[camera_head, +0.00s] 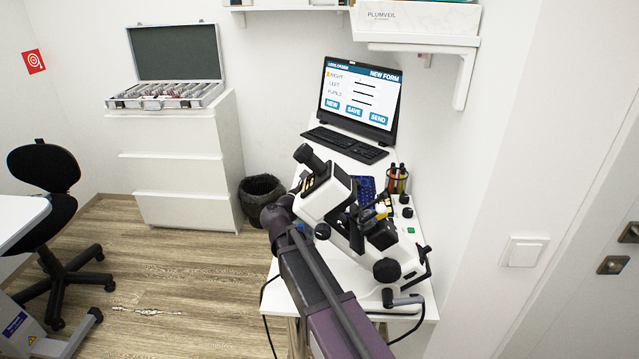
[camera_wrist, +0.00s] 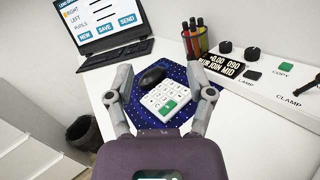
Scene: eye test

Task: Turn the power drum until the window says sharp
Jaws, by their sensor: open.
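The white lens instrument (camera_head: 330,196) with a black eyepiece (camera_head: 310,157) stands on the desk in the head view. Round black knobs sit on it; a large one (camera_head: 387,271) is at its lower front, but no label tells me which is the power drum. In the wrist view the black window (camera_wrist: 223,68) on the white panel reads about "+0.00 090", with a lower line too small to read surely. My gripper (camera_wrist: 167,82) is open and empty, its fingers spread over the desk left of that panel. In the head view I cannot make out its fingers.
A pen cup (camera_wrist: 194,42) stands behind. The panel has a green COPY button (camera_wrist: 285,67) and black knobs (camera_wrist: 252,54). A monitor (camera_head: 359,97) and keyboard (camera_head: 345,144) stand behind.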

